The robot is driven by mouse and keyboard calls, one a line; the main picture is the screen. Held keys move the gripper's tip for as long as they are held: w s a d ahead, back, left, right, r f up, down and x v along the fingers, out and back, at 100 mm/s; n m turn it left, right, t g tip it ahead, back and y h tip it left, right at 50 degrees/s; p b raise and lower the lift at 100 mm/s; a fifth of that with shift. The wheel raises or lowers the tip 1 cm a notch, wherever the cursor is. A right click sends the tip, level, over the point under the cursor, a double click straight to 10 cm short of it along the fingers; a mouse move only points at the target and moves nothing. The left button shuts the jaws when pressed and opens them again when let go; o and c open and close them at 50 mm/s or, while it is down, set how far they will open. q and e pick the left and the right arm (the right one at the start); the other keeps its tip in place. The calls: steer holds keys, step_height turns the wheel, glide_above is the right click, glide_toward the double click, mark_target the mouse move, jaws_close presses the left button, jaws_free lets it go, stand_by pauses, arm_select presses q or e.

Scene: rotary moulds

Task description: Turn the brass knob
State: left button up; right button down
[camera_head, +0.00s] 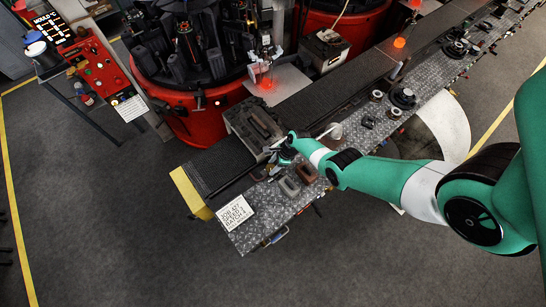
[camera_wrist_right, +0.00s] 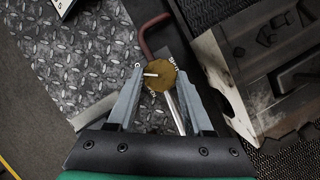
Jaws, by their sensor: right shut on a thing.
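The brass knob (camera_wrist_right: 159,74) is a round, gold-brown disc with a pale pin or mark on its face, in the middle of the right wrist view. My right gripper (camera_wrist_right: 157,84) is shut on it, with a grey finger on each side of the disc. In the head view my right gripper (camera_head: 284,155) reaches down at the left part of the metal bench, and the knob is too small to make out there. My left gripper is not in view.
A dark mould block (camera_wrist_right: 275,70) lies close to the right of the gripper. A reddish bent handle (camera_wrist_right: 152,32) is just beyond the knob. The diamond-plate bench (camera_head: 262,200) carries a white sign (camera_head: 235,211). Red rotary machines (camera_head: 185,110) stand behind.

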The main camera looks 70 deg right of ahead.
steer(key=shift+n, duration=0.4)
steer(key=shift+c, duration=1.5)
jaws_free()
